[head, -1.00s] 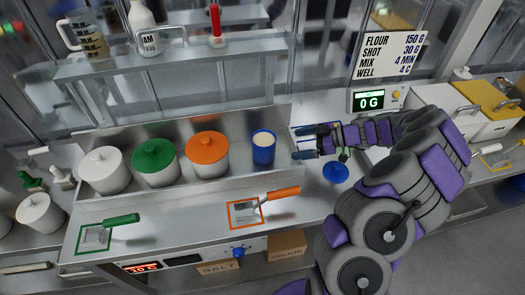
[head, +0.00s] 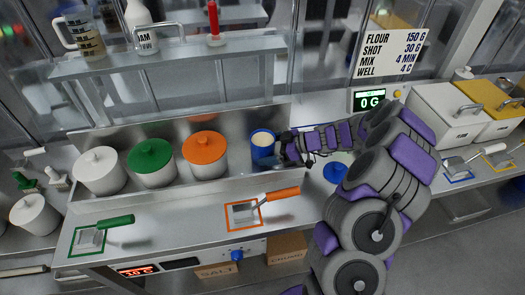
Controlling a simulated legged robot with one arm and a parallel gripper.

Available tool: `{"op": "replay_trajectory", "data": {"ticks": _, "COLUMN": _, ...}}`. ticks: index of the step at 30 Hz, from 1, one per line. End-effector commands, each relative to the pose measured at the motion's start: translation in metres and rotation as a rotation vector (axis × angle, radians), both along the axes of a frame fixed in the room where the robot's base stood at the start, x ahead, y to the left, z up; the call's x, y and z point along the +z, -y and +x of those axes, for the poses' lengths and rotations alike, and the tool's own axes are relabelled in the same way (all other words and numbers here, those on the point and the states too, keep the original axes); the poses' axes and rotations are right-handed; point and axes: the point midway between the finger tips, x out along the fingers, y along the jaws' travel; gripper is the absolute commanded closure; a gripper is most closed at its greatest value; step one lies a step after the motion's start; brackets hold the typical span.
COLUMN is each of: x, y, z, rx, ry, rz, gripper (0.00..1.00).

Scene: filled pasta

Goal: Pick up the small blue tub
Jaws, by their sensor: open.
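The small blue tub (head: 263,147) stands open at the right end of the steel tray, with pale contents showing at its top. My gripper (head: 279,148) is at the tub's right side, its fingers reaching towards the tub's wall. The fingertips are partly hidden against the tub, so I cannot tell whether they touch it. The tub stands upright in the tray.
An orange-lidded pot (head: 205,154), a green-lidded pot (head: 152,163) and a white pot (head: 99,171) stand left of the tub. A blue lid (head: 336,173) lies right on the counter. An orange-handled scoop (head: 250,207) lies in front. A scale display (head: 370,100) reads 0 G.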

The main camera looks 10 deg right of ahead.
Motion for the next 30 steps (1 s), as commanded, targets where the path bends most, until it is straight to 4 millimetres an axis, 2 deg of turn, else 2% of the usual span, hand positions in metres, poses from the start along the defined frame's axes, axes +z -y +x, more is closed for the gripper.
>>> {"op": "replay_trajectory", "data": {"ticks": 6, "x": 0.0004, "y": -0.0001, "z": 0.0004, "rx": 0.000, "ry": 0.001, "rz": -0.001, "gripper": 0.02}}
{"op": "replay_trajectory", "data": {"ticks": 25, "x": 0.0004, "y": 0.0002, "z": 0.0005, "rx": 0.000, "ry": 0.001, "rz": -0.001, "gripper": 0.62}}
{"op": "replay_trajectory", "data": {"ticks": 30, "x": 0.0006, "y": 0.0002, "z": 0.0006, "rx": 0.000, "ry": 0.001, "rz": -0.001, "gripper": 0.64}}
